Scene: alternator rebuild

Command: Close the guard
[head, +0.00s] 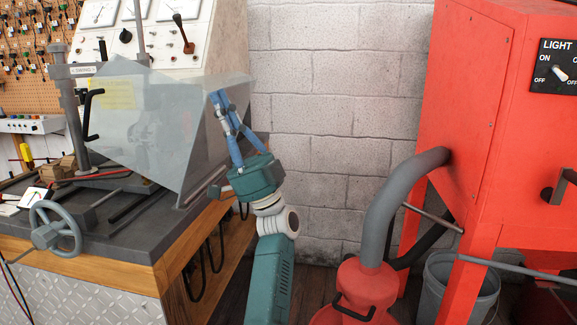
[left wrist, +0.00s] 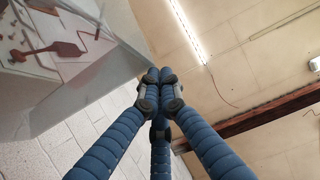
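The guard (head: 160,125) is a clear, greyish panel with a faint yellow label, standing tilted over the bench on the left in the head view. Its lower corner comes down near the bench's right edge. It also fills the upper left of the left wrist view (left wrist: 105,85). My left gripper (head: 217,100) has its blue fingers pointing up at the guard's right side. In the left wrist view its fingertips (left wrist: 158,80) are together, beside the guard's edge. I cannot tell whether they touch or pinch it. My right gripper is not in view.
The dark-topped bench (head: 115,232) carries a grey handwheel (head: 55,229) and a post (head: 72,115). A control panel (head: 160,35) with gauges and a red lever stands behind the guard. A red cabinet (head: 475,110) and grey hose (head: 385,205) stand to the right.

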